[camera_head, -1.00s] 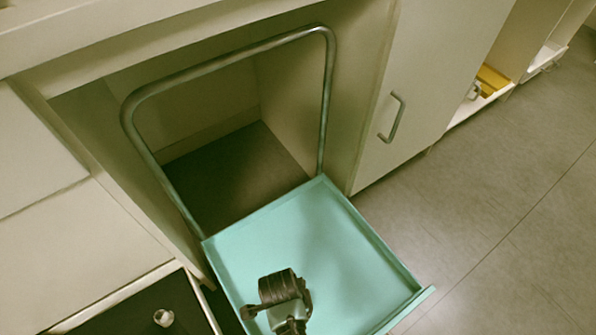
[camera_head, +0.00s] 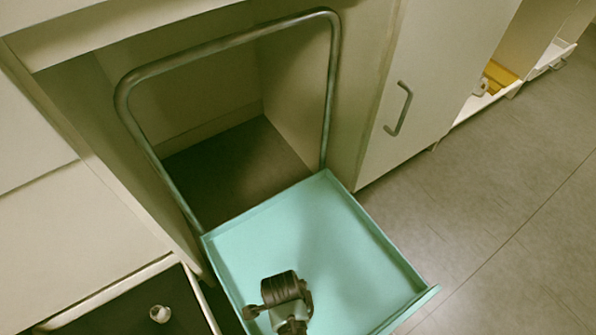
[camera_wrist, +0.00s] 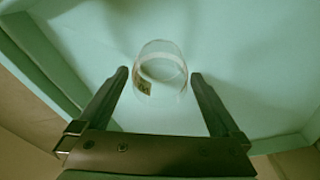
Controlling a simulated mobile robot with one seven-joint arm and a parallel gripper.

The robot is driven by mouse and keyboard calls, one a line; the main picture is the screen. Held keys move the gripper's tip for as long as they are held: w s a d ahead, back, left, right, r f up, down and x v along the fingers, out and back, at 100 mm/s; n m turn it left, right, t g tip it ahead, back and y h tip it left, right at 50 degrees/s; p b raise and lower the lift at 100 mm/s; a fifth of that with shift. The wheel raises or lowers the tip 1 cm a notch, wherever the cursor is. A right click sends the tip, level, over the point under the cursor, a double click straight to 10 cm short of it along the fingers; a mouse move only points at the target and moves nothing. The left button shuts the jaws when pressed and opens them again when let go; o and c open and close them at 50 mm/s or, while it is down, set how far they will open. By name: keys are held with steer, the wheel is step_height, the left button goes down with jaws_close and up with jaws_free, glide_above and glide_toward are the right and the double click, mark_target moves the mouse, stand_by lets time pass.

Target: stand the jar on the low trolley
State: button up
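The low trolley (camera_head: 345,232) is a teal tray with a raised rim and a grey tube handle (camera_head: 225,42). My gripper (camera_head: 284,284) is over the near part of the tray in the head view. In the wrist view, a clear glass jar (camera_wrist: 166,68) with a small dark and yellowish label is between the two fingers of my gripper (camera_wrist: 159,75). A narrow gap shows on each side of the jar, so the fingers look open around it. The teal tray surface is behind the jar. The jar cannot be made out in the head view.
An open cupboard bay (camera_head: 235,165) is behind the trolley. A closed door with a handle (camera_head: 398,108) is to the right. A dark drawer (camera_head: 125,310) with a small pale object (camera_head: 160,313) is at lower left. The floor (camera_head: 490,200) at right is clear.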

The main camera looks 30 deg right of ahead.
step_height(320, 180, up, 12)
steer(key=a+p, duration=0.1)
steer(key=p, duration=0.6)
steer(key=shift+w+a+r, duration=0.15)
steer(key=shift+w+a, duration=0.05)
steer(key=shift+w, duration=0.05)
